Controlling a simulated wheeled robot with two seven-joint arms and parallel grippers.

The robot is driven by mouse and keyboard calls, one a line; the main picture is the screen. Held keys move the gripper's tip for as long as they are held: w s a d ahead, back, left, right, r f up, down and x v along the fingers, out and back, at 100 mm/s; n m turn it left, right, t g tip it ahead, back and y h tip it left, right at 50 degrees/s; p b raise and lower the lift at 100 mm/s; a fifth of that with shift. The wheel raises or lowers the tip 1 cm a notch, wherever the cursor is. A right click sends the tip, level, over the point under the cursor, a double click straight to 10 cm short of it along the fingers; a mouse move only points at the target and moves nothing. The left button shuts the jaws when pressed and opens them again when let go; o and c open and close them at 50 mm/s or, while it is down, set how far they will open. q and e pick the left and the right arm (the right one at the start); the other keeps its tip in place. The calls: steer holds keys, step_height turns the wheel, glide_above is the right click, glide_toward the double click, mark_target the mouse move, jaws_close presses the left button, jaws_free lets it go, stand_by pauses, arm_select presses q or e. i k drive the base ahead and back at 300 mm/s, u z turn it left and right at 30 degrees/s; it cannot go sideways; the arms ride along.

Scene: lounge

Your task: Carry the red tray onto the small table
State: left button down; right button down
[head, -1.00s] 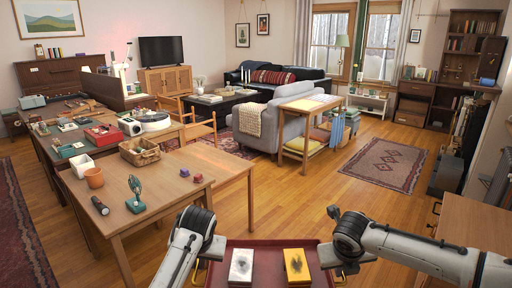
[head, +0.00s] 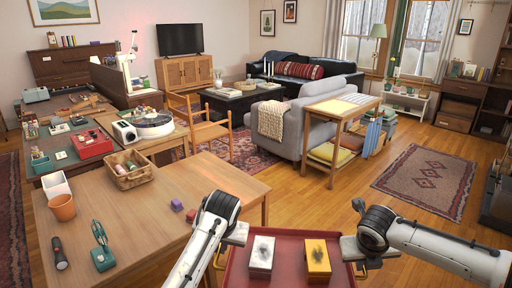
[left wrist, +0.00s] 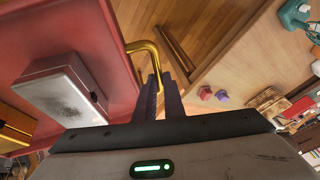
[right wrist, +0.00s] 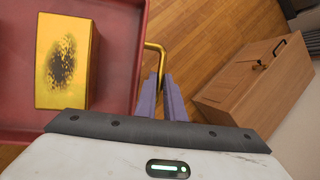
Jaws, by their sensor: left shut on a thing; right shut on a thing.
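The red tray (head: 288,260) is in front of me at the bottom of the head view, carried level between my two grippers. A white box (head: 262,254) and a yellow box (head: 317,258), each with a dark smudge on top, stand on it. My left gripper (left wrist: 160,95) is shut on the tray's left gold handle (left wrist: 145,50). My right gripper (right wrist: 166,95) is shut on the right gold handle (right wrist: 158,52). The tray's near edge is cut off in the head view. I cannot tell which table is the small one.
A wooden table (head: 150,220) lies close on the left, with a basket (head: 128,172), pot, flashlight, green tool and two small cubes; its right part is bare. A narrow side table (head: 340,108) stands behind the grey sofa (head: 285,130). Open floor and a rug (head: 428,180) lie right.

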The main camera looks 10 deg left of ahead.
mark_target(209, 178)
steer(key=i, duration=3.1)
steer(key=u, duration=1.65)
